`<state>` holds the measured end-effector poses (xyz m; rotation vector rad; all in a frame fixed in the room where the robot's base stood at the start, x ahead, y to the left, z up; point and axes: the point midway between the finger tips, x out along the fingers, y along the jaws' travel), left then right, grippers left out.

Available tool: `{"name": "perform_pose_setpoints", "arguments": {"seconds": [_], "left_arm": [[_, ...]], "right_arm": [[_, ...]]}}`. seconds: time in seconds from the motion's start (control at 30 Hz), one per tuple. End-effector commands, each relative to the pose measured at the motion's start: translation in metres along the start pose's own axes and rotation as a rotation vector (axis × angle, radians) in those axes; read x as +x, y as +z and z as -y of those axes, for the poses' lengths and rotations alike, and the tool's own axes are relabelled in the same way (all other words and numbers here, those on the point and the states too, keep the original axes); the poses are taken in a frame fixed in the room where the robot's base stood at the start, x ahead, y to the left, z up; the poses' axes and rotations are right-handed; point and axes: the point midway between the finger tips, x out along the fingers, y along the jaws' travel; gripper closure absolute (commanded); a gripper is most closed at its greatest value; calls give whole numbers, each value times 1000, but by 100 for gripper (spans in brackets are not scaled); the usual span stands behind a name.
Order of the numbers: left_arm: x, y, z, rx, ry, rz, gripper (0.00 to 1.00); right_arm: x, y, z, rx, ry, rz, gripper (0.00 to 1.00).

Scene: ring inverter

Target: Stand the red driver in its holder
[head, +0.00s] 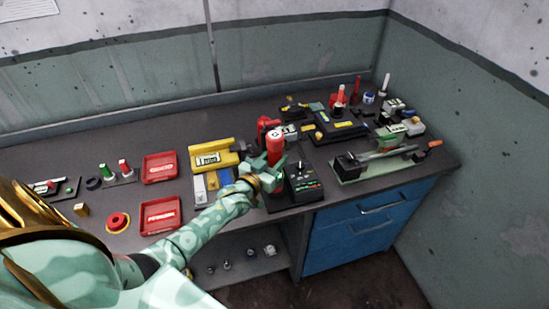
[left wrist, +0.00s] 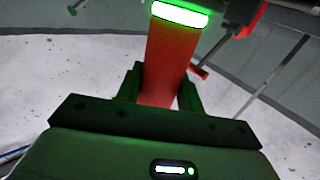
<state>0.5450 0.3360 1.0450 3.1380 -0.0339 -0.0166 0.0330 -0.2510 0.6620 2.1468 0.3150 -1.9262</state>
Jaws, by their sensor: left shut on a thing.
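My left gripper (head: 270,166) is shut on a red, roughly cylindrical body with a pale top, which I take to be the red driver (head: 275,148). It stands roughly upright in the jaws, above the black equipment in the middle of the bench. In the left wrist view the red driver (left wrist: 165,65) runs up between the two dark fingers (left wrist: 160,92) to a bright white end. Its lower end is hidden by the gripper. I cannot tell which item is its holder, or whether the driver touches anything below. My right gripper is not in view.
A black box with a knob (head: 303,182) stands close right of the gripper. A yellow device (head: 213,157) and red trays (head: 160,168) lie to the left. A vise-like tool on a green plate (head: 375,163) is at right. The bench around the gripper is crowded.

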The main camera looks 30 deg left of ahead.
Motion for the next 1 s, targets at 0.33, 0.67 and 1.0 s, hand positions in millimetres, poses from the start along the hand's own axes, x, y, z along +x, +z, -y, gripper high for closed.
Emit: {"name": "perform_pose_setpoints", "arguments": {"seconds": [0.33, 0.67, 1.0], "left_arm": [[0, 0, 0, 0, 0, -2, 37], [-18, 3, 0, 0, 1, 5, 37], [-106, 2, 0, 0, 0, 3, 37]], "right_arm": [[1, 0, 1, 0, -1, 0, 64], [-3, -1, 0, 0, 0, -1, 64], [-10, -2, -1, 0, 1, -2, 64]]}}
